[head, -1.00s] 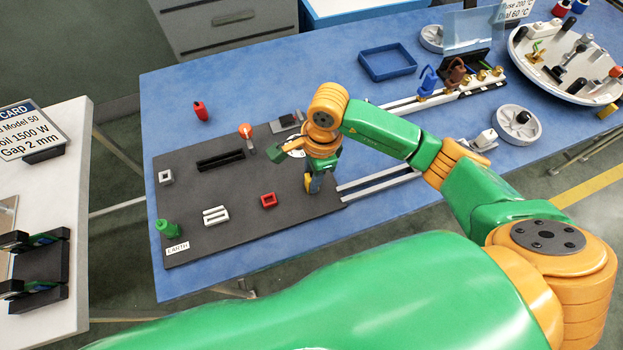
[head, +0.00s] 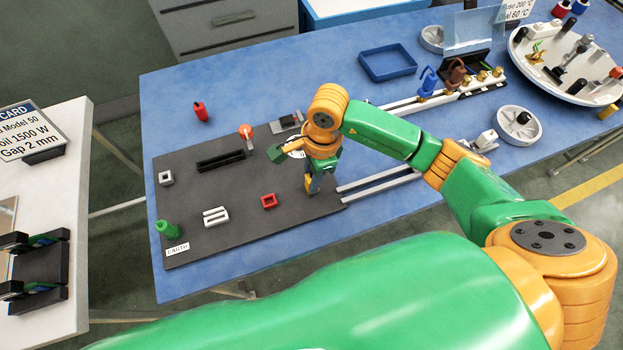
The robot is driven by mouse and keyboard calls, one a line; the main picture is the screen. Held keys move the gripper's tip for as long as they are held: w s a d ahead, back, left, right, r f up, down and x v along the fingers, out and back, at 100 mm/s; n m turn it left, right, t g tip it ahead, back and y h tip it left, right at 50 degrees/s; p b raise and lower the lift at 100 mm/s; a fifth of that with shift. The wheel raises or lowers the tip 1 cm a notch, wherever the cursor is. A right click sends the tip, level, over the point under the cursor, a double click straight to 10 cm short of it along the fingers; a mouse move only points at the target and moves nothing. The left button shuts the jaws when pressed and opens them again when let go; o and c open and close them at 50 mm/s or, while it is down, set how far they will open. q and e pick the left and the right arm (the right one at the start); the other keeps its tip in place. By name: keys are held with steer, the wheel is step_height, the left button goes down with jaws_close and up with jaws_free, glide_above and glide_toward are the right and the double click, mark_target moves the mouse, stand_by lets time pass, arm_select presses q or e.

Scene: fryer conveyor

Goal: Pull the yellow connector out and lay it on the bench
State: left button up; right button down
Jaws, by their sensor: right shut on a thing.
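My right gripper (head: 313,184) points down at the right part of the dark grey board (head: 240,225). It is shut on a small yellow piece that I take to be the yellow connector (head: 314,189). My own wrist and fingers hide most of the connector. I cannot tell whether it is still seated in its socket or just clear of it. The blue bench (head: 240,100) lies under the board. My left gripper is not in view.
The board carries a red square socket (head: 269,201), a white slotted block (head: 216,216), a green post (head: 168,229) and a black slot strip (head: 221,160). A blue tray (head: 388,62) and rails (head: 385,182) lie to the right. The bench's upper left is mostly clear.

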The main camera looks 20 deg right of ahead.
mark_target(310, 178)
steer(key=shift+r+p, duration=0.7)
steer(key=shift+r, duration=0.3)
stand_by(0.8)
steer(key=shift+r+p, duration=0.55)
steer(key=shift+r, duration=0.35)
steer(key=shift+r+p, duration=0.3)
steer(key=shift+r, duration=0.3)
steer(key=shift+r+p, duration=0.85)
steer(key=shift+r, duration=0.7)
